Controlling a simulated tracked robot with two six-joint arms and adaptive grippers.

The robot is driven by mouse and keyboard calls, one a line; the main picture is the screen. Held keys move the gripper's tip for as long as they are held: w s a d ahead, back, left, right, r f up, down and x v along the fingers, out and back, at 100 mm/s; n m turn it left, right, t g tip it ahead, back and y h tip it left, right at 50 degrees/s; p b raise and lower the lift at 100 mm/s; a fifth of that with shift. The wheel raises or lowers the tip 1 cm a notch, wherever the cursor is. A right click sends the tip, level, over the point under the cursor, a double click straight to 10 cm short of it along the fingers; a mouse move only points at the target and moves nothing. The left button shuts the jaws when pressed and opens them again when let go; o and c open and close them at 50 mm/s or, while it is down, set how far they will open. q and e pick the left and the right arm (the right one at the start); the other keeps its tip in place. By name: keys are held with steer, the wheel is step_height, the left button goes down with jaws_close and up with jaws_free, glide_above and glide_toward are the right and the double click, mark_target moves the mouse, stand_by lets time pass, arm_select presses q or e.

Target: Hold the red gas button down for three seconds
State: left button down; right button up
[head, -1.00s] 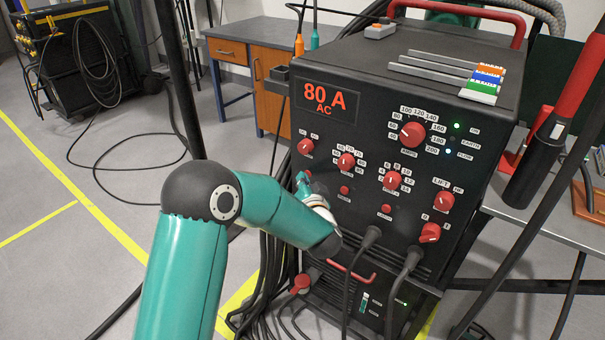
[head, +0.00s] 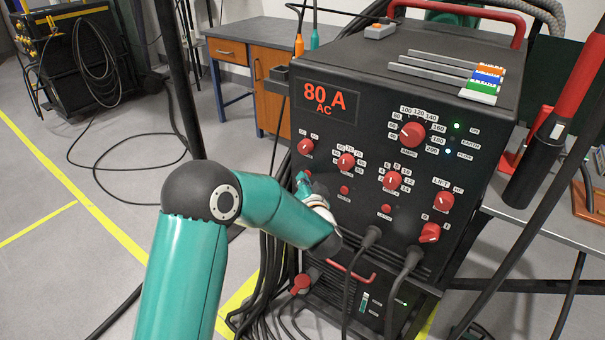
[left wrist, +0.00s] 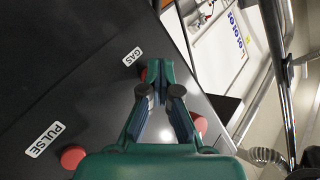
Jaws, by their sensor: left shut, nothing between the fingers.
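The red gas button (left wrist: 143,74) shows in the left wrist view beside its white GAS label (left wrist: 132,57), partly covered by my fingers. My left gripper (left wrist: 157,70) is shut and empty, with its fingertips at the button, overlapping its edge in that view. I cannot tell whether they touch it or whether the button is pressed in. In the head view my left gripper (head: 303,178) is at the left part of the black machine's front panel (head: 325,215), and it hides the gas button there. My right gripper is not in view.
A red pulse button (left wrist: 73,156) with a PULSE label (left wrist: 42,140) sits apart from the gas button. The panel carries several red knobs, such as the amps knob (head: 412,133), and an "80 A AC" display (head: 325,98). Cables hang below from the panel.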

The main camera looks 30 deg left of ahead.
arm_select(q)
steer(key=shift+s, duration=0.8)
steer(key=shift+s+a+b, duration=0.15)
steer(key=shift+s+b, duration=0.1)
steer(key=shift+s, duration=1)
steer(key=shift+s+a+b, duration=0.1)
steer(key=shift+s+b, duration=0.1)
steer(key=shift+s, duration=1.05)
